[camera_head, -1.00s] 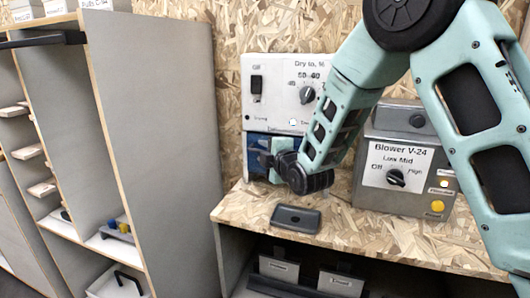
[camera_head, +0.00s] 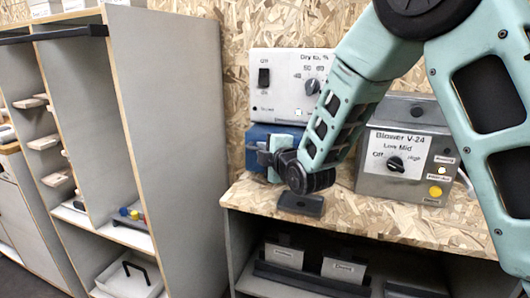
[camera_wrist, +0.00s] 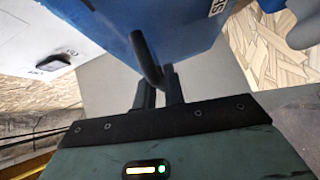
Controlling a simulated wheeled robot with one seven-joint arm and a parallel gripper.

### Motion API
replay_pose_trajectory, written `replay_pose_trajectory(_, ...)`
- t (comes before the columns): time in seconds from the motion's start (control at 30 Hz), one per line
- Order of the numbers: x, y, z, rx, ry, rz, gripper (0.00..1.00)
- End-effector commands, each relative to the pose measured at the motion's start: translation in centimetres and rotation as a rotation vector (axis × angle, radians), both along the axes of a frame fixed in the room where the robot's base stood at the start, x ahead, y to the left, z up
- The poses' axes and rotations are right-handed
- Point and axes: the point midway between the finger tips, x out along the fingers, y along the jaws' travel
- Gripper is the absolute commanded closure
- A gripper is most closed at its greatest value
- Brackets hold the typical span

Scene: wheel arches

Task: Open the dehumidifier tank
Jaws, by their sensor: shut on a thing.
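The dehumidifier has a white panel (camera_head: 290,85) with a switch and dial, marked "Dry to, %". Its blue tank (camera_head: 258,133) is below the panel, partly hidden by my gripper. In the wrist view the blue tank (camera_wrist: 190,22) fills the top and appears to stick out from the white panel beside it. A black bar handle (camera_wrist: 143,52) stands on the tank. My gripper (camera_head: 268,152) is at the tank's front. In the wrist view my gripper (camera_wrist: 160,78) is shut on the handle, whose end lies at the fingers.
A grey Blower V-24 box (camera_head: 405,150) stands right of my forearm. A small dark block (camera_head: 300,204) lies on the chipboard bench (camera_head: 375,217) below my gripper. A tall grey cabinet (camera_head: 170,150) stands at the left. Labelled bins (camera_head: 343,268) sit under the bench.

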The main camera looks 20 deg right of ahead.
Motion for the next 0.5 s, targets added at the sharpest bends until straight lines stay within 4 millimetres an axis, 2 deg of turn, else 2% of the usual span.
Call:
replay_pose_trajectory(0.3,-2.5,1.9,-0.1,0.000,0.002,0.003,1.00)
replay_pose_trajectory(0.5,-2.8,2.0,-0.1,-0.001,0.002,0.001,1.00)
